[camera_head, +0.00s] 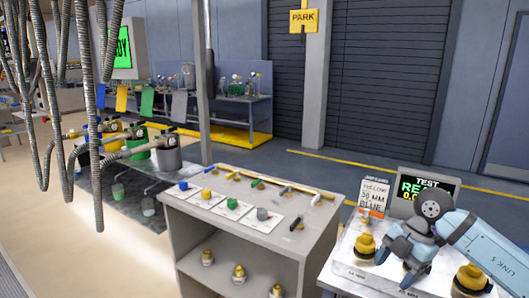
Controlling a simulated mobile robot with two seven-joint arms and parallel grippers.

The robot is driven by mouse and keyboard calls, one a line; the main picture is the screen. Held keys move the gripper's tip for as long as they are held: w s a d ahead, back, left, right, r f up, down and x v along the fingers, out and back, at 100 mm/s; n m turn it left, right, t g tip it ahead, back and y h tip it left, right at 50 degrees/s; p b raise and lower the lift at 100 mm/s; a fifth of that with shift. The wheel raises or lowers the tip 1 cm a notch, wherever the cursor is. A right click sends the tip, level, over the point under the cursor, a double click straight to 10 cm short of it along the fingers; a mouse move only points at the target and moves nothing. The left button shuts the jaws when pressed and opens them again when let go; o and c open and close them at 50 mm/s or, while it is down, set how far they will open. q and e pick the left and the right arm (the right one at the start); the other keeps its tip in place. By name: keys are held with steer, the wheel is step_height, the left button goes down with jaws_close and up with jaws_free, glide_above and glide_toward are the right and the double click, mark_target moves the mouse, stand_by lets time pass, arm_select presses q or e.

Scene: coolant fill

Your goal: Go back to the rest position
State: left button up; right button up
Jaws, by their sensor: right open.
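My right gripper (394,268) is open at the lower right, over the test bench (345,275). Its blue arm comes in from the right edge. Nothing shows between its fingers. A yellow-topped brass fitting (365,246) stands on the bench just left of the fingers; whether they touch it I cannot tell. Another brass fitting (472,278) stands to the right, below the arm. The test unit (408,186) with a green-lettered screen is behind the gripper, partly hidden by my arm. My left gripper is not in view.
A grey cart (240,240) holds coloured caps on white cards, with brass fittings on its lower shelf. A sign card (374,196) stands beside the test unit. Hoses (98,130) hang at left near nozzles (125,143). Open floor (345,172) lies behind the cart.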

steer(key=s+a+f+m+t+y, duration=0.1)
steer(key=s+a+f+t+y, duration=0.2)
steer(key=a+y, duration=0.55)
steer(key=s+a+f+t+y, duration=0.1)
steer(key=s+a+t+y, duration=0.3)
steer(key=a+y, duration=0.45)
steer(key=s+d+f+m+t+h, duration=0.2)
steer(key=d+f+m+t+h, duration=0.1)
steer(key=f+m+t+h, duration=0.35)
steer(key=s+d+f+m+t+h, duration=0.2)
steer(key=s+f+m+t+h, duration=0.15)
steer(key=f+m+h, duration=0.5)
steer(key=s+d+f+m+g+h, duration=0.3)
steer(key=s+f+m+g, duration=0.2)
steer(key=s+f, duration=0.5)
arm_select(q)
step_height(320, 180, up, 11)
steer(key=p, duration=1.2)
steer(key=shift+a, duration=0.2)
arm_select(e)
step_height(320, 180, up, 10)
steer(key=s, duration=0.2)
steer(key=shift+s+d+r, duration=0.15)
steer(key=shift+s+d, duration=0.05)
